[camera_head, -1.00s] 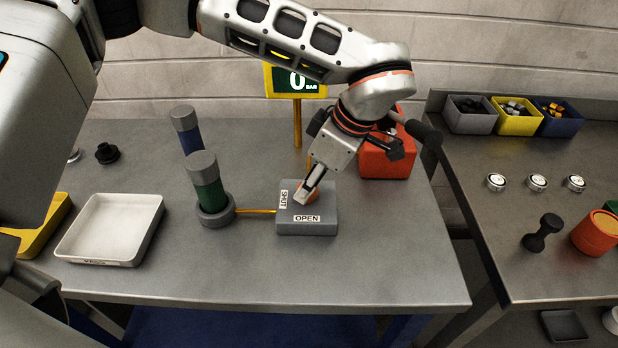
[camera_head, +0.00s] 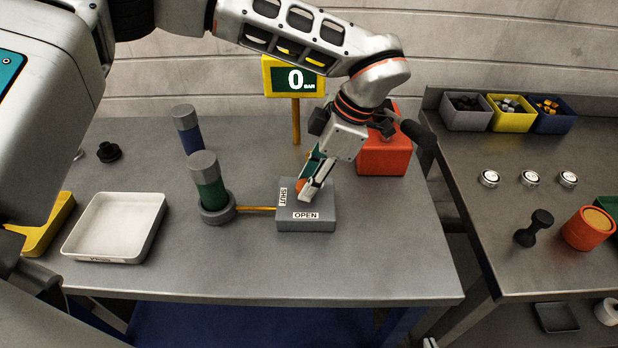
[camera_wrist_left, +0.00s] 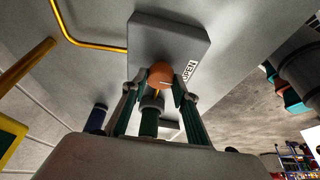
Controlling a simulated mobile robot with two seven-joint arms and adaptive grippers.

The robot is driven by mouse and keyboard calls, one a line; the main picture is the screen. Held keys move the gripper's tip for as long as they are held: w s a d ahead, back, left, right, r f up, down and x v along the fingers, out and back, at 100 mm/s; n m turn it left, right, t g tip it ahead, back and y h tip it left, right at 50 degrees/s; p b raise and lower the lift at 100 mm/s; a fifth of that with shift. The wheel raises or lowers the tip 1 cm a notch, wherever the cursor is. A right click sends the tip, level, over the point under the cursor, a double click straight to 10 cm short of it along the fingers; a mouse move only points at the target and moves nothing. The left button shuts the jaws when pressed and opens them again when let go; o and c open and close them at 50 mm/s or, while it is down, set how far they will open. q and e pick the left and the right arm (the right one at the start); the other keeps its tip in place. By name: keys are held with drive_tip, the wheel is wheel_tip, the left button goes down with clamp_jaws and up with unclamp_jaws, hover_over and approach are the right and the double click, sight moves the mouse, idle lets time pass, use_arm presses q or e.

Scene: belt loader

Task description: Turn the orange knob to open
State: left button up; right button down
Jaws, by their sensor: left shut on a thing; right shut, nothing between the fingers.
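The orange knob (camera_head: 301,186) sits on top of a grey valve box (camera_head: 320,222) with a SHUT label (camera_head: 283,196) on its left side and an OPEN label (camera_head: 306,215) at its front. My left gripper (camera_head: 308,191) reaches down from above and is shut on the knob, partly hiding it in the head view. In the left wrist view the knob (camera_wrist_left: 160,75) lies between the fingertips, and the OPEN label (camera_wrist_left: 189,71) is at its right. Which way the knob points is hard to tell. The yellow gauge (camera_head: 294,78) reads 0 BAR. My right gripper is not in view.
A yellow pipe (camera_head: 256,209) joins the box to a green cylinder (camera_head: 209,190). A blue cylinder (camera_head: 187,132) stands behind it. A white tray (camera_head: 115,225) lies at the left. A red box (camera_head: 382,155) stands close behind the gripper. The table's front right is clear.

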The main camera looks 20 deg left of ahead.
use_arm(q)
drive_tip(key=o, duration=1.1)
drive_tip(key=v, duration=0.7)
drive_tip(key=shift+r, duration=0.2)
drive_tip(key=shift+d, duration=0.15)
